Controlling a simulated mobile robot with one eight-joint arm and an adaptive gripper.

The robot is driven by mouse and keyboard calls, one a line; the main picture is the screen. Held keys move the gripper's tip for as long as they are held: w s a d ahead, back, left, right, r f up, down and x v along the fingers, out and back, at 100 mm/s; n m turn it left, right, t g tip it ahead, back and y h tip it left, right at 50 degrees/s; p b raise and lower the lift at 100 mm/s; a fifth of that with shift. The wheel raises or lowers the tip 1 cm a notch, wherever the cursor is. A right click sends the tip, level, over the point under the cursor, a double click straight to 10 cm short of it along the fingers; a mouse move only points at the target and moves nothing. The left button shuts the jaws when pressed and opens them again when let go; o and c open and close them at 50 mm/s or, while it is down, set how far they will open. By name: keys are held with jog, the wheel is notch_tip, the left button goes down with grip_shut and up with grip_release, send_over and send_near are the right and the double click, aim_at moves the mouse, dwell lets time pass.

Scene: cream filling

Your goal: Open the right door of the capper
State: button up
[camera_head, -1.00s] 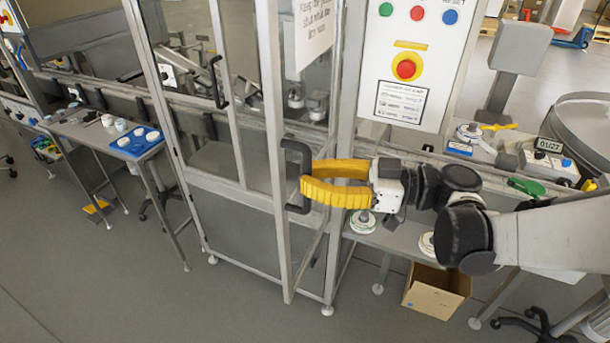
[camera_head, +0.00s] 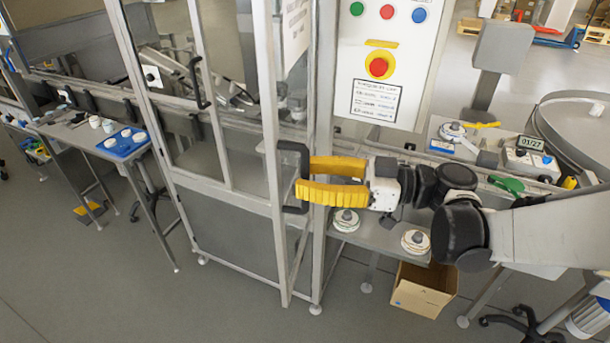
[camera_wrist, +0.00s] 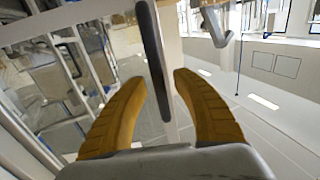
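The capper is a framed machine with clear panels. Its right door (camera_head: 272,130) has a black bar handle (camera_head: 290,148) near its right edge. My gripper (camera_head: 303,177), with two yellow fingers, reaches in from the right at the handle. In the wrist view the handle (camera_wrist: 152,50) runs between the fingertips (camera_wrist: 157,78), with a visible gap to each finger. The fingers are apart and not closed on it. The left door's handle (camera_head: 198,82) is farther left. I cannot tell whether the right door is slightly ajar.
A control panel (camera_head: 388,60) with coloured buttons and a red emergency stop stands right of the door. A shelf with white round parts (camera_head: 346,220) lies below my gripper, above a cardboard box (camera_head: 423,290). Floor in front of the capper is clear.

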jog(key=d, duration=1.2)
jog(key=shift+s, duration=0.35)
